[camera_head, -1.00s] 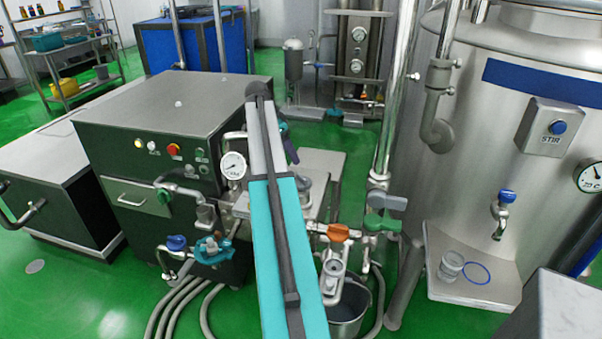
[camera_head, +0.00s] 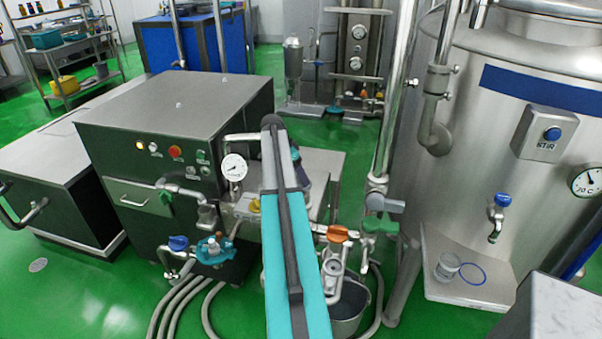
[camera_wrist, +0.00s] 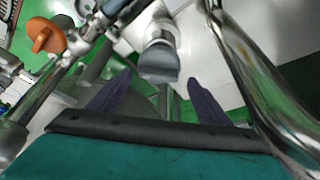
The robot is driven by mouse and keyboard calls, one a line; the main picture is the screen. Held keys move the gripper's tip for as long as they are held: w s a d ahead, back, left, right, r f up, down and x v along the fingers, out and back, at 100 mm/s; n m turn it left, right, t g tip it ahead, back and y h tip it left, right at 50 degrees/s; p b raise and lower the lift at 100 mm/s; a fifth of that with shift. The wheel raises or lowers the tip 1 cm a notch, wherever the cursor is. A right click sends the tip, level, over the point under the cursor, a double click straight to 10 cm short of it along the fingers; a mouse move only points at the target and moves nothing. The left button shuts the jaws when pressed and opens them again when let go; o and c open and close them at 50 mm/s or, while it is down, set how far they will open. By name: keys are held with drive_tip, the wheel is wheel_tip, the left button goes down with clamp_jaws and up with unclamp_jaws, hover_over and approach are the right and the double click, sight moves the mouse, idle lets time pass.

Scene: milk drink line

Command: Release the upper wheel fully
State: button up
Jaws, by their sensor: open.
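My gripper (camera_wrist: 156,95) is open in the wrist view, its two dark purple fingers apart. A grey round-ended metal fitting (camera_wrist: 159,62) shows beyond and between the fingertips; I see no contact. In the head view my teal arm covers most of the gripper and the area in front of it. A teal wheel-like part (camera_head: 213,249) sits low at the machine's front. I cannot tell which part is the upper wheel; it may be hidden behind my arm.
A round gauge (camera_head: 234,168) stands just left of my arm. An orange handle (camera_head: 338,233), a green handle (camera_head: 380,225) and a bucket (camera_head: 350,310) are to its right. In the wrist view a thick shiny pipe (camera_wrist: 245,65) runs close beside the right finger.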

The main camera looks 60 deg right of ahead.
drive_tip(key=shift+x, duration=0.95)
drive_tip(key=shift+r, duration=0.1)
drive_tip(key=c, duration=1)
drive_tip(key=shift+w+d+r, duration=0.1)
drive_tip(key=shift+w+d, duration=0.05)
drive_tip(key=shift+d, duration=0.4)
drive_tip(key=shift+c, duration=0.2)
drive_tip(key=shift+a, duration=0.45)
drive_tip(key=shift+a, duration=0.1)
drive_tip(key=shift+n, duration=0.4)
